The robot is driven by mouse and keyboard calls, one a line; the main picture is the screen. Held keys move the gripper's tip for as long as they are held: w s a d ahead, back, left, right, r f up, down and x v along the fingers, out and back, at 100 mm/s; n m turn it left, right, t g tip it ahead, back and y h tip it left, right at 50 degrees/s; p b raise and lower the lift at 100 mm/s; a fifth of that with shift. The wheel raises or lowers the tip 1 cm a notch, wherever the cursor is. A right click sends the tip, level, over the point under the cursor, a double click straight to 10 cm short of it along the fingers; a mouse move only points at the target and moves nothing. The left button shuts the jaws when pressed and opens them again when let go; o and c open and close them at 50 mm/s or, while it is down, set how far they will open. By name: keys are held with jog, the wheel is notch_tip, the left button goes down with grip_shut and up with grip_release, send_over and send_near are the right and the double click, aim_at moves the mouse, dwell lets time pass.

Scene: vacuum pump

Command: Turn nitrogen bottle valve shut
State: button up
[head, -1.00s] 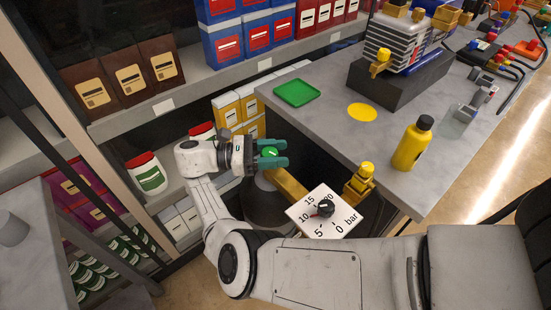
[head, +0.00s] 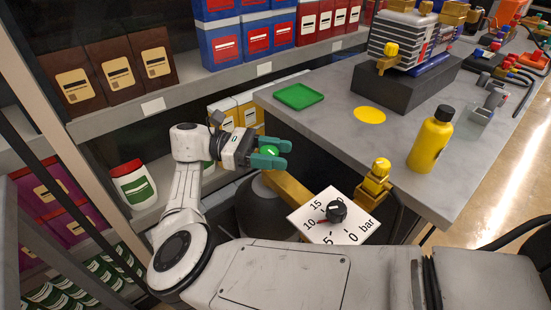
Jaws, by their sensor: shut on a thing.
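The nitrogen bottle is a dark grey cylinder (head: 264,212) standing low beside the workbench, partly hidden behind my arm and the gauge. A green round valve knob (head: 269,151) with a pale mark sits at its top, at the end of a brass pipe (head: 287,187). My gripper (head: 279,154) has teal fingers, one on each side of the knob, and is shut on it. A square white gauge (head: 318,226), marked in bar, is attached along the pipe.
A grey workbench (head: 335,135) lies right of the knob, with a green tray (head: 299,96), a yellow bottle (head: 431,140) and a yellow disc (head: 370,115) on it. Shelves with boxes (head: 151,54) and a white jar (head: 134,186) stand behind and left of my arm.

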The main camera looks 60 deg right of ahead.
dwell(0.3)
jog(key=o, duration=1)
jog(key=shift+c, duration=0.2)
jog(key=shift+r, duration=0.1)
